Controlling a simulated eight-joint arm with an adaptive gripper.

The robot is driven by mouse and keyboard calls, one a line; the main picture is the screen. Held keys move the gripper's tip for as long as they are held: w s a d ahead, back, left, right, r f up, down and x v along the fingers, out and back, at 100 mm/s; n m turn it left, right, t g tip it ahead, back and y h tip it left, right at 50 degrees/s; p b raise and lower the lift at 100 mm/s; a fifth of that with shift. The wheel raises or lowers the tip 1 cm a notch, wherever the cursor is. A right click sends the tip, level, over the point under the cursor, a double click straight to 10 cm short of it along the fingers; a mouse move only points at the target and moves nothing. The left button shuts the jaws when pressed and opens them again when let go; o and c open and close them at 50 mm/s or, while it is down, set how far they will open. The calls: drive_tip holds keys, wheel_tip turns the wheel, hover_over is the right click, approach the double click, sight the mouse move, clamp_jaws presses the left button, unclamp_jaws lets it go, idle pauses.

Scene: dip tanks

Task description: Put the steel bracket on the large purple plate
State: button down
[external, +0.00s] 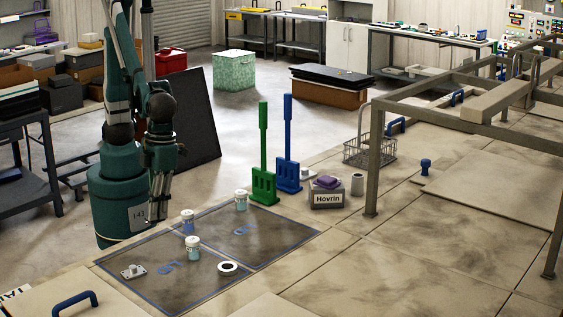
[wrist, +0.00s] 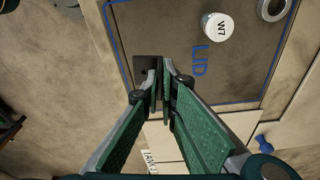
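The steel bracket (external: 133,271), a small light-grey piece with a raised part, lies near the front left corner of the dark outlined panel. A dark square piece (wrist: 142,63) behind my fingertips in the wrist view appears to be the same bracket, partly hidden. I cannot make out a large purple plate; a small purple block (external: 327,182) sits on the Hovrin box.
The panel (external: 200,283) holds several white-lidded jars, one marked W7 (wrist: 217,27), and a white ring (external: 228,268). Green (external: 263,160) and blue (external: 288,155) upright paddles stand behind it. A wire basket (external: 370,150) and metal frame (external: 374,160) stand right. The front right surface is clear.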

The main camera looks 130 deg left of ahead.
drive_tip(key=w+a+r+n, duration=0.25)
drive_tip(key=w+a, duration=0.55)
drive_tip(key=a, duration=0.5)
drive_tip(key=w+a+r+n, duration=0.1)
drive_tip(key=w+a+r, duration=0.2)
drive_tip(key=w+a, duration=0.8)
drive_tip(key=a+r+n, duration=0.1)
drive_tip(key=a+r, duration=0.1)
drive_tip(key=a, duration=1.5)
drive_tip(key=a+r+n, duration=0.1)
drive_tip(key=a+r, duration=0.1)
drive_tip(key=a, duration=1.6)
drive_tip(key=shift+r+n+t, duration=0.25)
drive_tip(key=shift+n+t, duration=0.1)
drive_tip(key=shift+t, duration=0.05)
drive_tip(key=shift+f, duration=2.9)
